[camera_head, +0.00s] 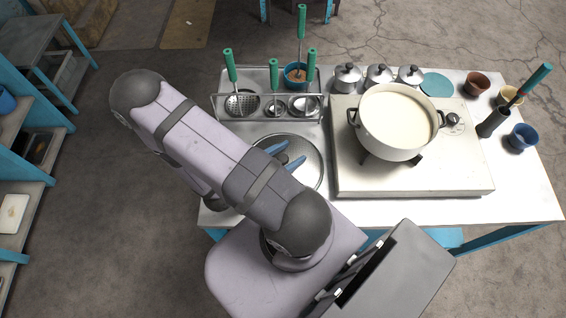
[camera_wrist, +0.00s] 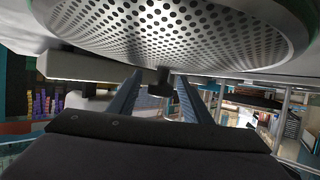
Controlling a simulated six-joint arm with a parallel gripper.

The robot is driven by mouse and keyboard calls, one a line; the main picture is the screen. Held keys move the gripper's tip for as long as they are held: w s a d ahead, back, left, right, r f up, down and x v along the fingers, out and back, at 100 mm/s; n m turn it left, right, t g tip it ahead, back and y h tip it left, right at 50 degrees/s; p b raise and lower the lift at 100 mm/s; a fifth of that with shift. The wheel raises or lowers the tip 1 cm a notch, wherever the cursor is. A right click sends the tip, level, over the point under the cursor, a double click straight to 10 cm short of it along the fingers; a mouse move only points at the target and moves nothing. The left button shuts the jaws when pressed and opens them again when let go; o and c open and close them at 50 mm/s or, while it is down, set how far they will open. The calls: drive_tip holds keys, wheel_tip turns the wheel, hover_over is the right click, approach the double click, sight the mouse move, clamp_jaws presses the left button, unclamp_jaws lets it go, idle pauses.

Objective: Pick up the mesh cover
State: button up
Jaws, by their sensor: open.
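The mesh cover (camera_head: 310,150) is a round, perforated, rimmed lid lying on the white table, left of the stove. In the wrist view its perforated face (camera_wrist: 190,30) fills the top of the picture. Its dark knob (camera_wrist: 161,82) shows between my fingers. My gripper (camera_head: 287,158) is over the cover, with its blue fingers open on either side of the knob. In the wrist view my gripper (camera_wrist: 160,78) shows a finger left and right of the knob, with visible gaps. My arm hides the cover's lower left part in the head view.
A pot of milk (camera_head: 396,118) sits on the stove (camera_head: 450,180) to the right. A utensil rack (camera_head: 250,120) with green-handled tools stands just behind the cover. Several lidded metal jars (camera_head: 378,75) and small cups (camera_head: 521,138) stand farther back and right.

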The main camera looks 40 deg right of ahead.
sight(292, 157)
drive_tip(key=shift+d+f, duration=0.3)
drive_tip(key=shift+d, duration=0.35)
clamp_jaws()
drive_tip(key=shift+r, duration=0.15)
wheel_tip(292, 157, up, 10)
drive_tip(key=p, duration=0.3)
idle(0.3)
